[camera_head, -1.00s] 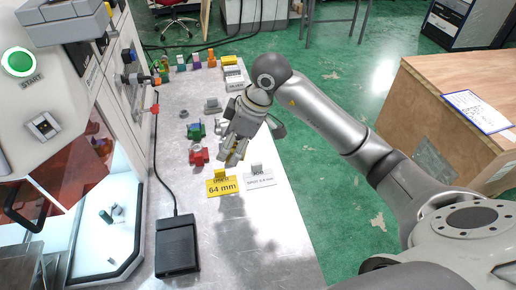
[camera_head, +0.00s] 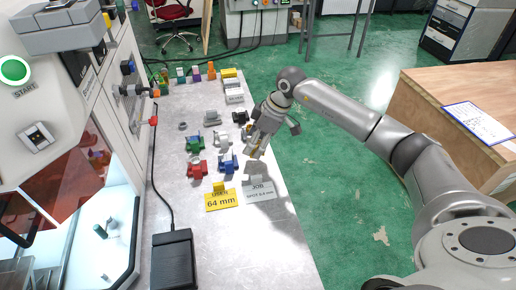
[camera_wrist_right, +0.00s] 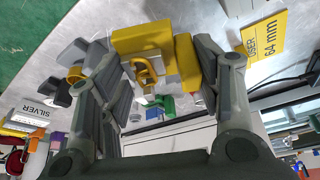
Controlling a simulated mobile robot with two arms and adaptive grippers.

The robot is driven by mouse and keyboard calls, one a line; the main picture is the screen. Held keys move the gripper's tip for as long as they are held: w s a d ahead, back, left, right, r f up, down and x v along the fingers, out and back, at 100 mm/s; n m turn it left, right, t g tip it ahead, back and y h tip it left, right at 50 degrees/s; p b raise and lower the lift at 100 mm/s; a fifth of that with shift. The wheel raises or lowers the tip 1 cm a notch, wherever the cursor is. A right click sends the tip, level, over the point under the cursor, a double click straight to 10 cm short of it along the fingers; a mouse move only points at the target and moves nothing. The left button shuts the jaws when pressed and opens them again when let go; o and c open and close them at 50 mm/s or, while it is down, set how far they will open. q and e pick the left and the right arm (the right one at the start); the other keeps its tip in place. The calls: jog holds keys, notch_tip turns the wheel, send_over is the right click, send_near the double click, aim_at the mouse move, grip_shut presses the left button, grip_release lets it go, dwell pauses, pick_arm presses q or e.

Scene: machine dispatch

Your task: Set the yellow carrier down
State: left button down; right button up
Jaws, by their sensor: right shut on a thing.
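The yellow carrier (camera_wrist_right: 143,39) shows large between the fingers of my right gripper (camera_wrist_right: 153,65) in the right wrist view. The right gripper is shut on it. In the head view my right gripper (camera_head: 258,146) points down over the table's right part, to the right of the blue carrier (camera_head: 227,163). Only small yellow bits of the held carrier show there, the rest being hidden by the fingers. I cannot tell whether it touches the tabletop. My left gripper is not in view.
Red (camera_head: 196,167), green (camera_head: 195,144), grey (camera_head: 221,138) and black (camera_head: 240,117) carriers stand on the table (camera_head: 240,250). A yellow 64 mm sign (camera_head: 221,202) and a white JOB sign (camera_head: 260,192) stand nearer. A black box (camera_head: 173,260) lies front left.

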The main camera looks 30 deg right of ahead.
jog(key=shift+w+d+f, duration=0.2)
jog(key=shift+d+f, duration=0.05)
jog(key=shift+f, duration=0.2)
jog(key=shift+w+d+f, duration=0.2)
jog(key=shift+d+f, duration=0.05)
jog(key=shift+f, duration=0.15)
jog(key=shift+f+p, duration=0.35)
jog(key=shift+f, duration=1.2)
jog(key=shift+f, duration=0.15)
jog(key=o, duration=1.1)
jog(key=b+v, duration=0.1)
jog(key=v, duration=1.1)
